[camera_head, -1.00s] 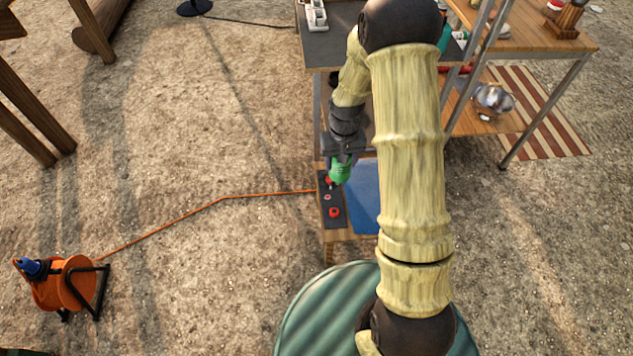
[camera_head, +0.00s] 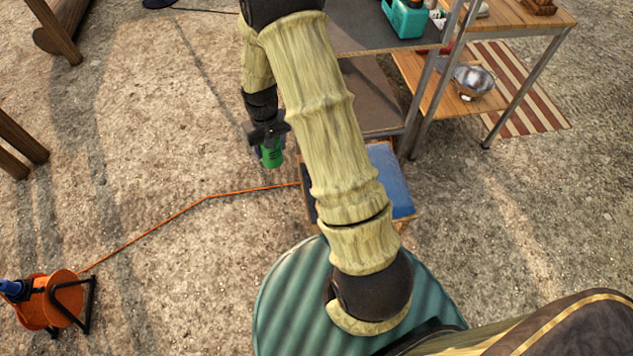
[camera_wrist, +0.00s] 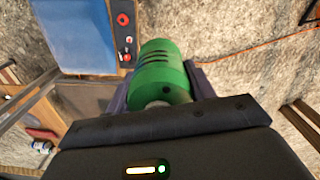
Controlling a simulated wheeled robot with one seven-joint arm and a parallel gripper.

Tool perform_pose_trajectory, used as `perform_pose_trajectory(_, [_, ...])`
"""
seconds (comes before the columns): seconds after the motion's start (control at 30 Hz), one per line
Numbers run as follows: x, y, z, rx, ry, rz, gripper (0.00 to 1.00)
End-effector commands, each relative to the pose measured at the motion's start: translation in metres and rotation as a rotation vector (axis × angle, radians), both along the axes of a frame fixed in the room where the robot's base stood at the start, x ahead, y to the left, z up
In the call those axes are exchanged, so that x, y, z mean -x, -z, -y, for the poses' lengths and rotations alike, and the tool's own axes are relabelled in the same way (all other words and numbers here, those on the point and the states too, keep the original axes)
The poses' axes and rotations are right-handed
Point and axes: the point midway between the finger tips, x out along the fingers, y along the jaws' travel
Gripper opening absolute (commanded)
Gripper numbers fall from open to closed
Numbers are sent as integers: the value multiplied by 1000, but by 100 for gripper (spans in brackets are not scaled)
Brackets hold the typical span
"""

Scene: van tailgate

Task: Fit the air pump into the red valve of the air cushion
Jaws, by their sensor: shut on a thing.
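My gripper (camera_head: 269,143) is shut on the green air pump (camera_head: 271,155), which hangs over the ground left of the blue air cushion (camera_head: 392,182). In the wrist view the pump (camera_wrist: 163,72) lies between the two fingers, its nozzle end not visible. The air cushion (camera_wrist: 75,30) shows there at upper left. Beside it is a dark strip (camera_wrist: 118,6) with red round parts, one upper (camera_wrist: 123,19) and one lower (camera_wrist: 126,57); I cannot tell which is the valve. My arm hides much of the strip in the head view. Pump and strip are apart.
The cushion rests on a low wooden stand (camera_head: 405,222). An orange cord (camera_head: 205,197) runs across the ground from an orange reel (camera_head: 55,300) toward it. A grey-topped table (camera_head: 370,25) and a wooden shelf (camera_head: 445,85) stand behind.

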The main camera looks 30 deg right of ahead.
Motion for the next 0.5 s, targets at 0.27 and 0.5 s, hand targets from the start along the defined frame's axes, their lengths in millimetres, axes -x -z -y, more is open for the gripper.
perform_pose_trajectory(0.27, [0,9,4,1,-2,-1,22])
perform_pose_trajectory(0.5, [6,70,37,6,-30,-3,22])
